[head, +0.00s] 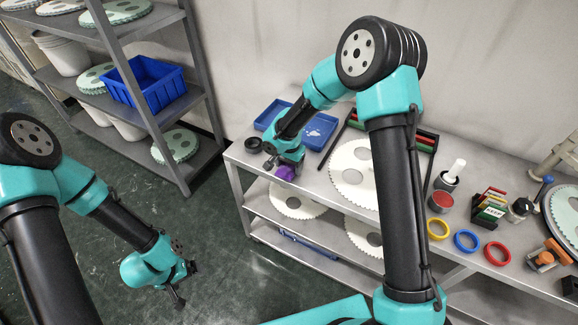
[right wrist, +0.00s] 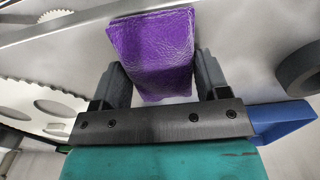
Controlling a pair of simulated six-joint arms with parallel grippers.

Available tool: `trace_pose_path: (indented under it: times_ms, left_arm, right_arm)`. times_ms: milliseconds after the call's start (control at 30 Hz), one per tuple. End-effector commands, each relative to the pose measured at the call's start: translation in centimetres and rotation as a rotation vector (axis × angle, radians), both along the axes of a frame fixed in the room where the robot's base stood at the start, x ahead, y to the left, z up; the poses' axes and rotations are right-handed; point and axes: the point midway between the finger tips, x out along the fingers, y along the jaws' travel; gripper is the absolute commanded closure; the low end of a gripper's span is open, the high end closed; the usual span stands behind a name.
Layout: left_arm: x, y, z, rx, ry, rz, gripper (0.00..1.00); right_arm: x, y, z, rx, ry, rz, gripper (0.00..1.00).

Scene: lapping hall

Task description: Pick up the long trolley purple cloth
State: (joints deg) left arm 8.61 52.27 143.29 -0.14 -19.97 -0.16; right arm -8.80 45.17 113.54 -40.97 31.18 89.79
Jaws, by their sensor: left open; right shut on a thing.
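The purple cloth (head: 286,172) is at the left end of the long metal trolley (head: 247,165), near its front edge. My right gripper (head: 290,160) is above it and shut on it. In the right wrist view the purple cloth (right wrist: 152,55) sits between the two fingers of my right gripper (right wrist: 155,85), its wrinkled surface facing the camera. Whether it touches the trolley top cannot be told. My left gripper (head: 185,285) is open and empty, low over the green floor at the left, away from the trolley.
Blue trays (head: 318,130) and a black ring (head: 254,143) lie close to my right gripper. A large pale disc (head: 350,178) lies to its right. A grey shelf (head: 185,185) with a blue crate (head: 150,83) is at the left.

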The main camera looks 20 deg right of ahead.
Motion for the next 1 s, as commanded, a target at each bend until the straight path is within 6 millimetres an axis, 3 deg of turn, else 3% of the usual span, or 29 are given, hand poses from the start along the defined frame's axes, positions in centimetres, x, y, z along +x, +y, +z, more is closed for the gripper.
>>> trace_pose_path:
  times_ms: [267,367,567,800,1000]
  left_arm:
    - [0.0,0.0,0.0,0.000,0.000,0.000,0.06]
    - [0.0,0.0,0.0,0.000,0.000,0.000,0.06]
    - [0.0,0.0,0.0,0.000,0.000,0.000,0.06]
    - [0.0,0.0,0.0,0.000,0.000,0.000,0.06]
    - [0.0,0.0,0.0,0.000,0.000,0.000,0.06]
  right_arm:
    - [0.1,0.1,3.0,0.002,-0.004,0.000,0.55]
    - [-1.1,0.3,3.1,-0.001,0.001,0.003,0.55]
    - [-4.5,1.3,3.4,0.000,0.000,0.004,0.55]
    - [-10.1,2.9,4.0,0.001,0.001,0.004,0.55]
    - [-13.7,3.9,4.3,0.000,0.000,0.002,0.55]
